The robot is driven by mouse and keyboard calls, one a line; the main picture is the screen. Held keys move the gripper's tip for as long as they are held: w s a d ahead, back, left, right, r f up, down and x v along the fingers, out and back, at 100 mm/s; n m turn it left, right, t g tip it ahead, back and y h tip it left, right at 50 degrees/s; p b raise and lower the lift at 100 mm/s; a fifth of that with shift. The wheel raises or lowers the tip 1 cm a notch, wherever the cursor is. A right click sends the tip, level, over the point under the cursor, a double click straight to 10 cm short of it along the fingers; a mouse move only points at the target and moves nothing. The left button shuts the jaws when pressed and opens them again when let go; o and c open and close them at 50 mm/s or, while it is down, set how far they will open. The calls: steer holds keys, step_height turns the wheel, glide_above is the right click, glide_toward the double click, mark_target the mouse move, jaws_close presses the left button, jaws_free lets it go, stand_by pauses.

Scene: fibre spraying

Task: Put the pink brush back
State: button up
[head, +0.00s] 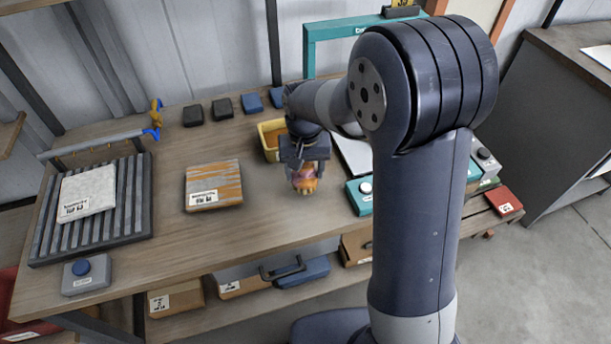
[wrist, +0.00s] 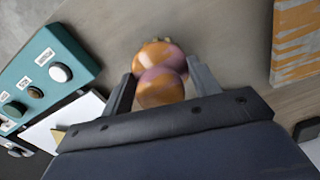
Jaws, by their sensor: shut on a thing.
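My gripper (head: 305,165) is above the wooden table, right of the orange-streaked board. It is shut on a rounded orange thing with a pink-purple band (head: 304,181), which I take to be the pink brush. In the wrist view this thing (wrist: 161,75) sits between the two fingers, with two rounded orange ends and the pink band between them. A yellow tray (head: 264,148) with brown contents stands just behind my gripper, partly hidden by my arm.
The streaked board (head: 213,184) lies left of my gripper. A ribbed grey rack (head: 130,207) with a pale tile (head: 88,192) is farther left. A teal button box (head: 358,195) stands close on the right. Dark and blue blocks (head: 222,109) line the back. Bare table lies in front.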

mark_target(304, 178)
steer(key=shift+f, duration=1.3)
steer(key=shift+f, duration=0.1)
steer(key=shift+f, duration=0.15)
steer(key=o, duration=0.9)
step_height(304, 178, up, 13)
steer(key=shift+f, duration=0.2)
steer(key=shift+w+f, duration=0.1)
